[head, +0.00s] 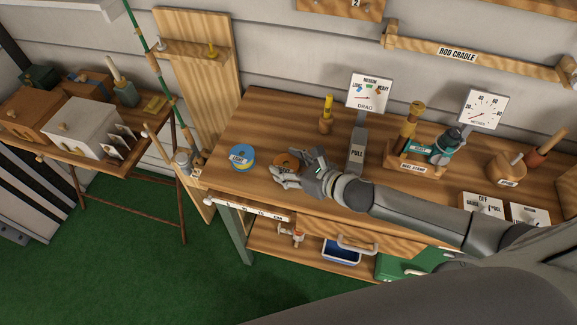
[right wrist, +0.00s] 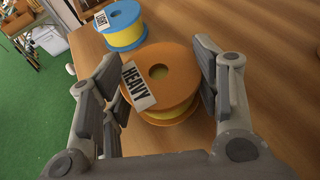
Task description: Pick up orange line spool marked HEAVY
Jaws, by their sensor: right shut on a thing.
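The orange line spool (head: 285,160) is by the front edge of the wooden workbench, at the centre of the head view. In the right wrist view the orange spool (right wrist: 180,68) has orange flanges, yellow line and a white label reading HEAVY. My right gripper (head: 293,167) reaches in from the right and is shut on it, one finger on each side in the right wrist view (right wrist: 157,66). The spool looks upright, its top hole showing. I cannot tell whether it touches the bench. My left gripper is not in view.
A blue spool (head: 241,156) with yellow line stands just left of the orange one. A grey PULL lever (head: 357,150) below the DRAG dial (head: 368,94) stands to the right. The reel stand (head: 420,160) is farther right. Bare bench (head: 265,115) lies behind the spools.

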